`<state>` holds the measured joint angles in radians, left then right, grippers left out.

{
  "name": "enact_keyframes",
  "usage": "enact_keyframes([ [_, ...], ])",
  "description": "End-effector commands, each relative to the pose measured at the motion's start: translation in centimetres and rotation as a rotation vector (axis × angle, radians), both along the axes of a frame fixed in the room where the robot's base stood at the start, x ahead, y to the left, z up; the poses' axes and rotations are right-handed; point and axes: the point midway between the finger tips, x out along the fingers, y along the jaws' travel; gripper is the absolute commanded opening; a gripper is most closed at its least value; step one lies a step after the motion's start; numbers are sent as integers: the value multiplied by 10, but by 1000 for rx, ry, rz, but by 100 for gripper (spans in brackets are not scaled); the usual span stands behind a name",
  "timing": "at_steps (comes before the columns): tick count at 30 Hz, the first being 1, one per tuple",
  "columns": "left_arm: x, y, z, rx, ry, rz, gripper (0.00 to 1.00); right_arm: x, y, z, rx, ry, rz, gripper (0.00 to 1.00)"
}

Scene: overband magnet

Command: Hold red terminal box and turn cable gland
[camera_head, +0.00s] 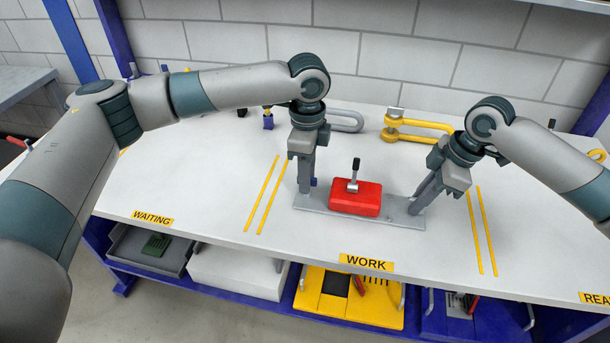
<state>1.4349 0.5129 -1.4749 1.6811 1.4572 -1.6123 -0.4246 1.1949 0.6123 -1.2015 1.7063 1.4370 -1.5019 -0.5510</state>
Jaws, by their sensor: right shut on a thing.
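The red terminal box (345,204) sits on a flat grey plate (396,216) in the work area of the bench. A silvery cable gland (352,187) with a black upright end stands on top of the box. My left gripper (305,188) points down at the plate's left end, beside the box and apart from it; its finger gap cannot be made out. My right gripper (416,209) reaches down at a slant to the plate's right end and is shut on it, apart from the box. The exact finger contact is small and partly hidden.
A yellow shackle (418,124) and a grey shackle (346,121) lie at the back of the bench. Yellow stripes flank the work area. A "WORK" label (366,262) marks the front edge. Trays stand on the shelf below. The bench front is clear.

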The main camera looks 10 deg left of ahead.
Motion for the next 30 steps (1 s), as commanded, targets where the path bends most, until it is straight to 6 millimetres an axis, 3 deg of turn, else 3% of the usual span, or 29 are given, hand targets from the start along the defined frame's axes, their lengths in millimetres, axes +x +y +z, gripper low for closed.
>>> enact_keyframes([
  [7,0,0,-16,0,1,0,26,0,0,0,0,-1,0,0],
  [18,0,0,-18,0,-1,-1,26,0,0,0,0,-1,0,0],
  [21,0,0,-18,0,-1,-1,2,0,0,0,0,-1,0,0],
  [22,0,0,-18,0,-1,-1,0,0,0,0,0,-1,0,0],
  [30,0,0,-18,0,-1,-1,0,0,0,0,0,0,0,0],
])
